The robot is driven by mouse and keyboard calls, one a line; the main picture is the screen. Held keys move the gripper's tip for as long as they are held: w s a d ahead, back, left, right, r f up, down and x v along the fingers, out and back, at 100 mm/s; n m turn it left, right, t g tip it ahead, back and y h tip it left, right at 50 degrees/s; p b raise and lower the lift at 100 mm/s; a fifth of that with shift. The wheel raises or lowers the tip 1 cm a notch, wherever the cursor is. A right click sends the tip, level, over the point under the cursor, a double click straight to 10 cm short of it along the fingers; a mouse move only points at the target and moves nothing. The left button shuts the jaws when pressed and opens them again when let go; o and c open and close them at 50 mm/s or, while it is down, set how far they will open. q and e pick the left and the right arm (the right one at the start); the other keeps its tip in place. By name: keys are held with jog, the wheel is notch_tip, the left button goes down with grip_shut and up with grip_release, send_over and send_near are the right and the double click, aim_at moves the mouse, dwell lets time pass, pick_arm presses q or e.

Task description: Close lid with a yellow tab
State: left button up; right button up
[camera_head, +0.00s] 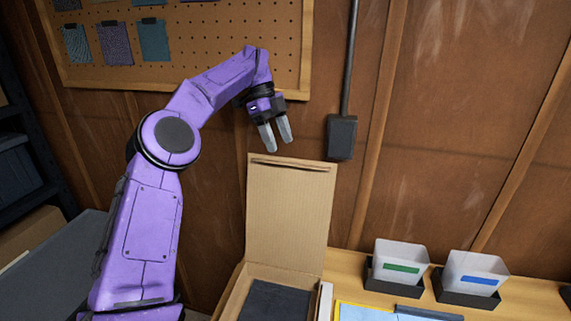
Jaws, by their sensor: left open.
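A cardboard box (232,296) stands at the bottom middle, partly cut off by the lower edge of the view. Its tall lid (288,215) is open and upright against the wooden wall, with a dark slit near its top edge. I cannot make out a yellow tab on the lid. Dark folded material (272,302) lies inside the box. My left gripper (277,143) is open and empty, its grey fingers pointing down just above the lid's top edge. I cannot tell whether they touch it. My right gripper is not in view.
A wall box (341,138) with a conduit is right of the lid. A pegboard (200,45) with fabric swatches hangs behind my left arm. On the wooden bench (345,264), two bins with green (401,267) and blue (480,280) labels stand right; a yellow-edged item (342,309) lies beside the box.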

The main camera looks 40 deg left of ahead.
aim_at(291, 162)
pick_arm(q)
jog(key=d+f, duration=0.1)
jog(key=w+f, duration=0.1)
jog(key=f, duration=0.1)
jog(key=w+d+f, duration=0.1)
jog(key=shift+w+d+f, duration=0.15)
jog(key=shift+d+f, duration=0.2)
jog(key=shift+f, duration=0.05)
jog(key=shift+b, duration=0.3)
jog(key=shift+s+a, duration=0.2)
jog(key=shift+s, duration=0.45)
jog(key=shift+w+d, duration=0.1)
jog(key=shift+w, duration=0.1)
jog(key=c, duration=0.5)
grip_shut()
